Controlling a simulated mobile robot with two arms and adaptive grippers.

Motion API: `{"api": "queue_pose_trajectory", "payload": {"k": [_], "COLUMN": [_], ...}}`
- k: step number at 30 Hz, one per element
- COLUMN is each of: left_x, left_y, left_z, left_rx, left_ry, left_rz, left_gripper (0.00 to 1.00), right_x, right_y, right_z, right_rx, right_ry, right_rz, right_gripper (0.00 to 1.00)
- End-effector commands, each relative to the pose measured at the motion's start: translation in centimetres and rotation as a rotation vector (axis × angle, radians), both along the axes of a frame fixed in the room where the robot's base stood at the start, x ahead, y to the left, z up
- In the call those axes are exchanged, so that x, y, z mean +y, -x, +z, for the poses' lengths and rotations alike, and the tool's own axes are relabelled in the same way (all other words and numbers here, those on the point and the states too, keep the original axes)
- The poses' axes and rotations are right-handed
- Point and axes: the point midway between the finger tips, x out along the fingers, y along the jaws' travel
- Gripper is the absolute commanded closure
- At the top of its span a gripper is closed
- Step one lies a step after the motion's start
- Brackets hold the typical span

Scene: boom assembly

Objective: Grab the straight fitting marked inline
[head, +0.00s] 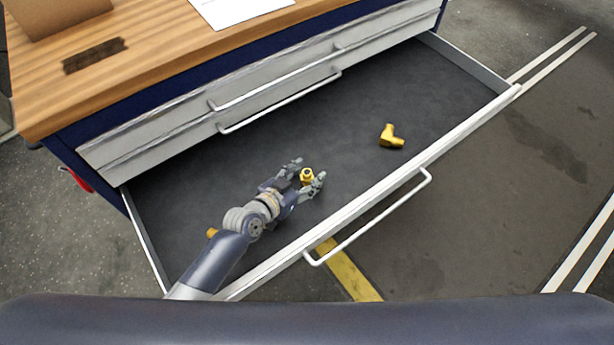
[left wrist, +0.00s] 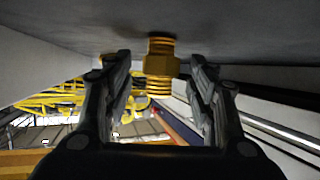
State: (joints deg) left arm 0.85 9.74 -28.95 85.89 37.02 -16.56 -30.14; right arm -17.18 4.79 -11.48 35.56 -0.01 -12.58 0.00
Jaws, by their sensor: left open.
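A straight yellow-brass fitting (head: 307,176) sits on the dark floor of the open drawer. In the left wrist view the fitting (left wrist: 160,68) shows threaded ends and a hex middle; no marking is readable. My left gripper (head: 307,172) is open, with its two fingers on either side of the fitting. In the left wrist view the fingers (left wrist: 162,75) stand apart from it, with gaps on both sides. A bent yellow fitting (head: 391,137) lies further right in the drawer. Another yellow piece (head: 211,233) is mostly hidden behind my left arm. My right gripper is not in view.
The open drawer (head: 440,158) has a raised front wall and a long handle. A closed drawer with handles (head: 280,95) and a wooden worktop (head: 180,50) stand behind it. The drawer floor between the fittings is clear.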

Motion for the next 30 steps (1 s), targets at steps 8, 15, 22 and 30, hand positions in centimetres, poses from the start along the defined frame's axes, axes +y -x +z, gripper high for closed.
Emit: {"api": "queue_pose_trajectory", "payload": {"k": [8,15,22,30], "left_x": [-0.44,-0.42,-0.41,-0.45], "left_y": [-0.6,-0.57,-0.56,-0.6], "left_z": [-0.31,-0.32,-0.32,0.18], "left_rx": [-0.001,-0.001,-0.001,-0.002], "left_ry": [-0.001,-0.001,-0.001,0.0], "left_rz": [-0.001,-0.001,-0.001,0.0], "left_gripper": [0.48,0.85,1.0,1.0], "right_x": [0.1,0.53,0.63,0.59], "right_y": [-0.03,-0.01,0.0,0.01], "right_z": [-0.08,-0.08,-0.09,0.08], "right_rx": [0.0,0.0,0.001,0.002], "right_ry": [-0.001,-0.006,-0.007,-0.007], "right_rz": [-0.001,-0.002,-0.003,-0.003], "right_gripper": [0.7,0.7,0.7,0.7]}}
